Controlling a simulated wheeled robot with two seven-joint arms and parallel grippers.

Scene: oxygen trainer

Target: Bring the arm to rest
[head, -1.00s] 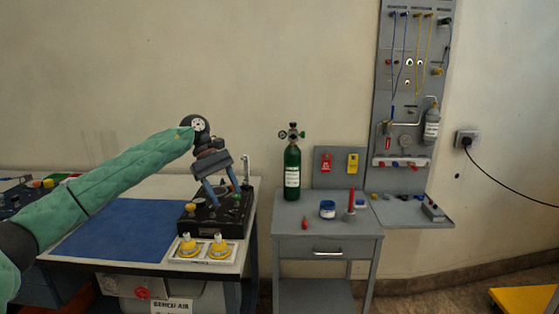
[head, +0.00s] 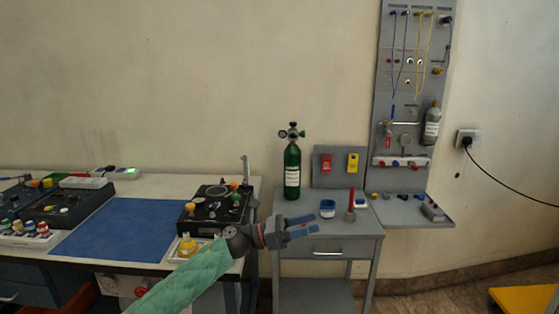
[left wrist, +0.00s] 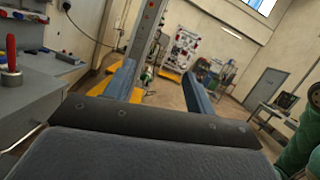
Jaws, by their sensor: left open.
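My left arm comes in from the bottom of the head view in a green sleeve. My left gripper (head: 303,228) is open and empty, pointing right in front of the grey side cabinet (head: 325,250). In the left wrist view its two blue-grey fingers (left wrist: 160,85) stand apart with nothing between them, facing the open room. My right gripper is not in view. The black control box (head: 218,205) sits on the workbench behind and left of my left gripper. My forearm hides part of the tray with the yellow fitting (head: 188,246).
A green cylinder (head: 292,170), a blue-and-white jar (head: 327,208) and a red stick in a holder (head: 350,206) stand on the cabinet. A grey tool panel (head: 412,90) stands at the wall. A blue mat (head: 130,228) lies bare on the bench.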

